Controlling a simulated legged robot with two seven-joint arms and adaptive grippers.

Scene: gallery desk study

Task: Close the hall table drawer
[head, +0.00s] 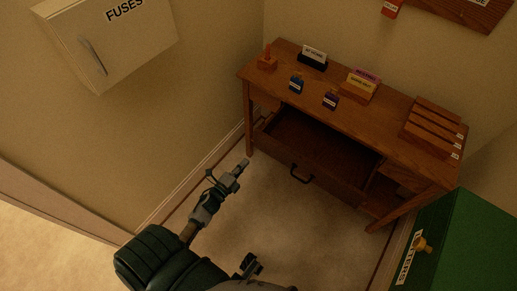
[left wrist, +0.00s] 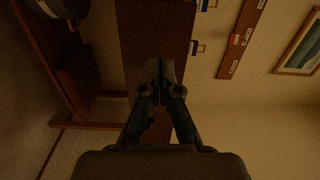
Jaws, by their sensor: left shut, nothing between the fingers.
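The hall table (head: 395,125) is brown wood and stands against the far wall in the head view. Its wide drawer (head: 275,158) is pulled out toward me and looks empty. A dark loop handle (head: 302,174) sits on the drawer front. My left gripper (head: 243,165) is shut and empty, left of the drawer front and apart from the handle. In the left wrist view its fingertips (left wrist: 161,70) meet in front of a dark brown wooden surface (left wrist: 155,30).
Ink bottles (head: 296,86), card holders (head: 313,59) and a wooden rack (head: 435,127) stand on the tabletop. A fuse box (head: 120,45) hangs on the left wall. A green letters box (head: 455,245) stands at the right. The floor (head: 290,225) before the drawer is clear.

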